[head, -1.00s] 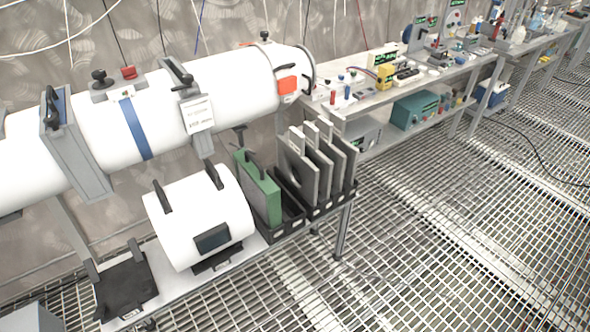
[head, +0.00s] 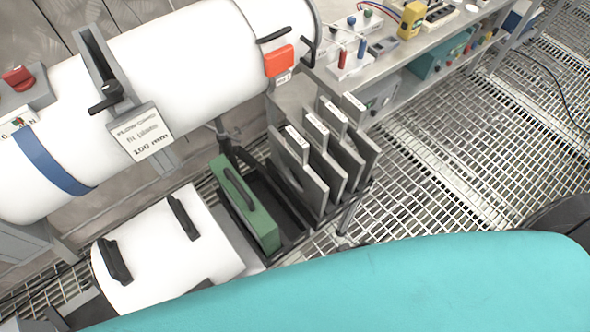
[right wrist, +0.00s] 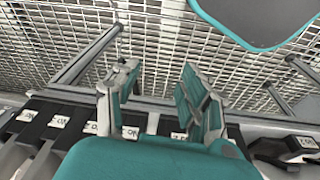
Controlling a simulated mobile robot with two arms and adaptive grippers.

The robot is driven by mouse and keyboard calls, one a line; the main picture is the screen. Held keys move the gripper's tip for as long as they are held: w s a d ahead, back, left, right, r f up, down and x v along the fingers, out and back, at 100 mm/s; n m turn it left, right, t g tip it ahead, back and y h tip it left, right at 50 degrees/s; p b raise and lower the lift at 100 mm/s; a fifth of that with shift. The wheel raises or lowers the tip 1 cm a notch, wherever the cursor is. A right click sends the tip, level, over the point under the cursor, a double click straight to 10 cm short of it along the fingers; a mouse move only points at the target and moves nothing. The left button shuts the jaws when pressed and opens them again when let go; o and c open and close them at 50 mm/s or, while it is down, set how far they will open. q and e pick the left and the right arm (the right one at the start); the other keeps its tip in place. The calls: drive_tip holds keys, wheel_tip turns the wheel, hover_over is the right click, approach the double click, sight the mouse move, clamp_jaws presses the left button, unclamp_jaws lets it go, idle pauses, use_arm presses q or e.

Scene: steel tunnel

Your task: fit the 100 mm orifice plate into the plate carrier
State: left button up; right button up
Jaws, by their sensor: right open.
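Several grey plates (head: 325,172) with tagged upright tabs stand in a row in a black rack in the head view; one shows a round hole. Their sizes are unreadable, so I cannot tell which is the 100 mm one. A green slab with a black handle (head: 246,207) stands left of them in a black tray; I cannot tell for certain that it is the plate carrier. In the right wrist view my right gripper (right wrist: 160,101) is open and empty, above the labelled black rack edge (right wrist: 60,120). My left gripper is out of view.
A white pipe (head: 190,68) with a grey clamp and hanging sign (head: 145,133) runs along the wall. A white cylinder with black handles (head: 165,256) lies left of the green slab. A bench (head: 425,42) with instruments stands behind. My teal arm covers the lower head view.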

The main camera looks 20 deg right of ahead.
drive_tip(key=w+a+r+t, duration=0.1)
drive_tip(key=w+r, duration=0.2)
drive_tip(key=r, duration=0.9)
drive_tip(key=w+a+r, duration=0.1)
drive_tip(key=w+r, duration=0.2)
drive_tip(key=r, duration=0.9)
drive_tip(key=w+a+r+n+g+y, duration=0.1)
drive_tip(key=w+a+r+n+y, duration=0.2)
drive_tip(key=w+a+r, duration=0.65)
wheel_tip(320, 180, up, 12)
drive_tip(key=m+g+h, duration=0.1)
drive_tip(key=g+h, duration=0.1)
drive_tip(key=h, duration=0.1)
hover_over(297, 136)
drive_tip(key=f, duration=0.3)
drive_tip(key=f+p, duration=0.1)
drive_tip(key=f, duration=0.7)
drive_tip(key=shift+s+a+p, duration=0.1)
drive_tip(key=shift+s+p, duration=0.25)
drive_tip(key=shift+w+f, duration=0.1)
drive_tip(key=shift+f, duration=0.5)
drive_tip(key=f+p, duration=0.1)
drive_tip(key=f, duration=0.3)
drive_tip(key=shift+w+f, duration=0.15)
drive_tip(key=shift+w, duration=0.05)
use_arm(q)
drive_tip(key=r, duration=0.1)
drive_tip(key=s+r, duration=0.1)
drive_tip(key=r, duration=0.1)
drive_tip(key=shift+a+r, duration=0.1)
